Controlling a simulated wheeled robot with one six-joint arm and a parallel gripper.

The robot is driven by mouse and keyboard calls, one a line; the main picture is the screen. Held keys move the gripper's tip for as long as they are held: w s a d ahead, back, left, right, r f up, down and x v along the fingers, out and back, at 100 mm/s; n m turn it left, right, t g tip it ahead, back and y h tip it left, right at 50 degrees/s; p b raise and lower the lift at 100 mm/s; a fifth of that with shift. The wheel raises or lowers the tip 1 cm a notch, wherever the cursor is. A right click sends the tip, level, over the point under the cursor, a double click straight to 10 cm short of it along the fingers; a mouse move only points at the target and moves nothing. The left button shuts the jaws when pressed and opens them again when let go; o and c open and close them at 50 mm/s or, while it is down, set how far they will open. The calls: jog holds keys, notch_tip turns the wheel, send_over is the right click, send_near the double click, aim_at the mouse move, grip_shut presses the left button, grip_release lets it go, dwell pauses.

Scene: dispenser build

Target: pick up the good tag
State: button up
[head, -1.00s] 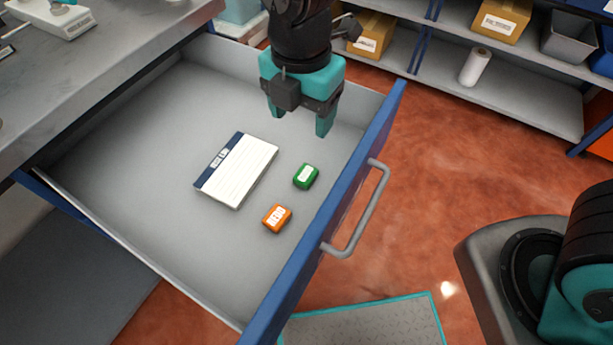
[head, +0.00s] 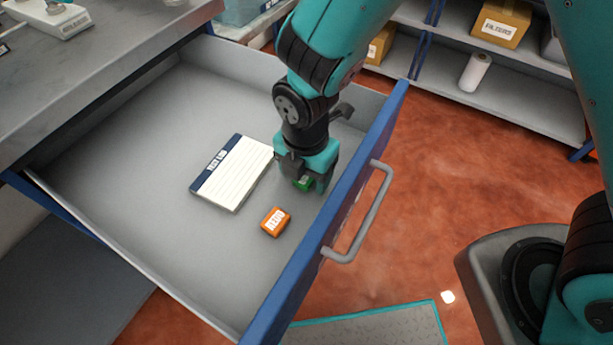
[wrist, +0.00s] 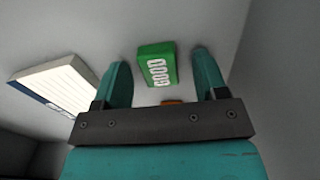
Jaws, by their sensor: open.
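The good tag is a small green block (wrist: 158,64) with a white label reading GOOD. In the wrist view it sits between the two fingers of my gripper (wrist: 162,75), with a gap on each side. In the head view my gripper (head: 308,186) is low in the open drawer, over the green tag (head: 302,184), which it partly hides. The jaws are open. An orange tag (head: 275,222) lies on the drawer floor nearer the camera, its label hard to read; only a sliver of it shows in the wrist view (wrist: 172,102).
A lined white pad with a dark blue header (head: 234,175) lies left of the tags and shows in the wrist view (wrist: 70,86). The drawer's blue front (head: 330,215) with its grey handle (head: 366,220) stands close to my gripper's right. The drawer's left side is clear.

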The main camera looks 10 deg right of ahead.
jog(key=c, duration=1)
